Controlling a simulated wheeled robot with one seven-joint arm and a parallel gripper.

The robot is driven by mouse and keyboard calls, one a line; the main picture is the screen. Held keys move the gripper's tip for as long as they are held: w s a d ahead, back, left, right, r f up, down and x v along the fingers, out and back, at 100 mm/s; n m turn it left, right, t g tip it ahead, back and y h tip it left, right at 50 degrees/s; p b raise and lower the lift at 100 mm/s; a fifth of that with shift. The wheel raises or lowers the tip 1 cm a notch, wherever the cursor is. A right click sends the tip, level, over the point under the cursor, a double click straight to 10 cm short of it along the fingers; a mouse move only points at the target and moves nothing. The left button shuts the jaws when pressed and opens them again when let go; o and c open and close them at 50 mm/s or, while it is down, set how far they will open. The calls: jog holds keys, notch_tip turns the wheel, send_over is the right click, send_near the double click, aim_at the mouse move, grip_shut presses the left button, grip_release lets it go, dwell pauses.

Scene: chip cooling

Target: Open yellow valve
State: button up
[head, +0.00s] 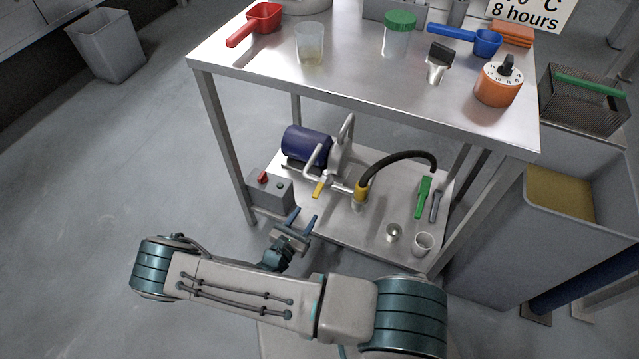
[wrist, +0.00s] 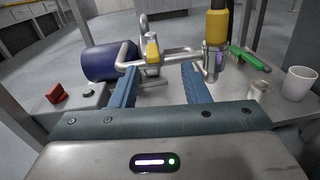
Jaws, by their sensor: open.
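The yellow valve handle (head: 319,189) sits on the metal pipework of a pump with a dark blue motor (head: 306,145), on the lower shelf of the steel table. In the wrist view the yellow handle (wrist: 152,49) stands beyond and between my fingers, in front of the grey pipes. My gripper (head: 302,217) is open and empty at the shelf's front edge, short of the handle and apart from it. In the wrist view its two blue fingers (wrist: 160,82) point toward the pipework. A second yellow part, a hose fitting (head: 361,190), joins the black hose to the right.
A grey box with a red switch (head: 263,177) stands left of my gripper. The tabletop (head: 360,90) overhangs the pump, and table legs flank the shelf.

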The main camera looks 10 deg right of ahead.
aim_at(319, 186)
jog(key=shift+n+t+y, duration=0.5)
jog(key=shift+n+t, duration=0.1)
jog(key=shift+n, duration=0.2)
jog(key=b+x, duration=0.1)
jog(key=x, duration=0.3)
jog(key=b+x, duration=0.1)
jog(key=x, duration=0.4)
jog(key=f+b+x, duration=0.1)
jog(key=x, duration=0.3)
jog(key=shift+w, duration=0.4)
